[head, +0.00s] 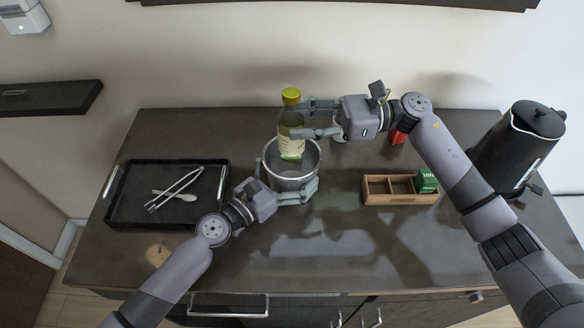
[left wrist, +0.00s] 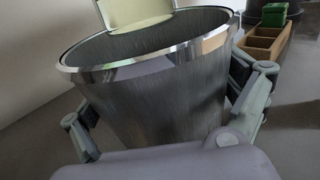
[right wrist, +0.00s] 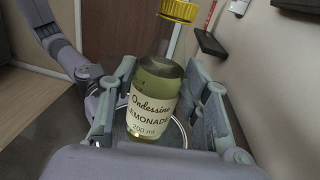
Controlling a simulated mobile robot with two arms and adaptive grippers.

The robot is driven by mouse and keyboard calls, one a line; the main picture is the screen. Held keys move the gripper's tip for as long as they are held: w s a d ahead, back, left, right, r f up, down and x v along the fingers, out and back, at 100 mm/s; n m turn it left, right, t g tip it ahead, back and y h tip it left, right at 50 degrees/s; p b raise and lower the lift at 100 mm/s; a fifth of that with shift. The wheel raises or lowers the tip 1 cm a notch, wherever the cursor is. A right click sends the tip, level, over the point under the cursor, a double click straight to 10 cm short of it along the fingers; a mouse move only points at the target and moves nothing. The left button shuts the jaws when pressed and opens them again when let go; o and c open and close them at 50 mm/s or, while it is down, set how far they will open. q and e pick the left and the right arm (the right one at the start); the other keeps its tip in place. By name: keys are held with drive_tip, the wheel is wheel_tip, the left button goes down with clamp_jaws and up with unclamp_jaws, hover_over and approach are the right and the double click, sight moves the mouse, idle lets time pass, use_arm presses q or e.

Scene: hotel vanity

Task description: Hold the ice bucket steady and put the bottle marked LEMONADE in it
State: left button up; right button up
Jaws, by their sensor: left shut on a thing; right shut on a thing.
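The steel ice bucket (head: 291,184) stands on the dark counter, and its brushed wall fills the left wrist view (left wrist: 150,95). My left gripper (head: 288,187) is shut on the bucket, one finger on each side of it. The bottle (head: 290,135) has a yellow cap and pale liquid. Its label reads LEMONADE in the right wrist view (right wrist: 150,110). My right gripper (head: 306,118) is shut on the bottle and holds it roughly upright over the bucket. The bottle's lower end overlaps the bucket's opening; its exact depth is hard to tell.
A black tray (head: 120,217) with metal tongs (head: 174,190) lies at the left. A wooden box (head: 402,198) with a green packet (head: 426,181) sits right of the bucket. A black kettle (head: 515,150) stands far right, and a red item (head: 398,137) lies behind my right arm.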

drive_tip(key=shift+f, duration=1.65)
drive_tip(key=o, duration=1.6)
drive_tip(key=shift+c, duration=0.2)
drive_tip(key=shift+f, duration=0.1)
drive_tip(key=shift+d, duration=0.15)
drive_tip(key=w+d, duration=0.1)
drive_tip(key=d, duration=1)
drive_tip(key=shift+w+d, duration=0.2)
drive_tip(key=shift+d, duration=0.15)
use_arm(q)
drive_tip(key=o, duration=1.1)
